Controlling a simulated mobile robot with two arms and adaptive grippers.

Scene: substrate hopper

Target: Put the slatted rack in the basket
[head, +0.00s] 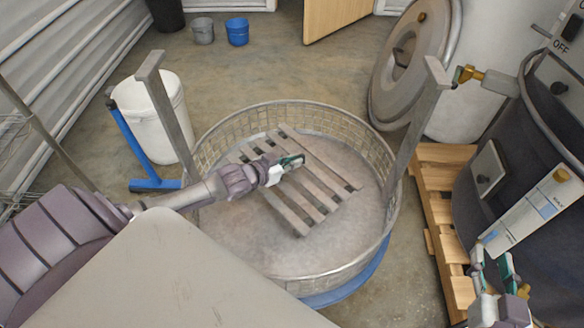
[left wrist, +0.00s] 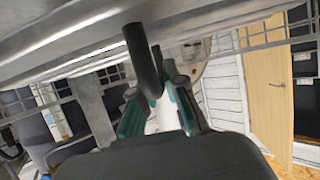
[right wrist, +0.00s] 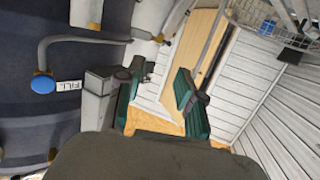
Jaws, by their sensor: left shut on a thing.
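The slatted rack (head: 318,182), made of grey parallel slats, lies within the rim outline of the round wire basket (head: 374,148) in the head view. I cannot tell whether it rests on the basket floor or hangs just above it. My left gripper (head: 292,161) reaches over the basket's left side and is shut on the rack near its middle. In the left wrist view, a grey surface crosses the top, close to the fingers (left wrist: 158,110). My right gripper (head: 494,262) is at the lower right, away from the basket. Its fingers stand apart and empty in the right wrist view (right wrist: 155,95).
Two upright grey posts (head: 420,115) flank the basket. A dark vessel (head: 540,150) on a wooden pallet (head: 437,215) stands at the right, close to my right gripper. A white bucket (head: 152,115) and a blue stand (head: 140,150) are at the left. Open floor lies behind the basket.

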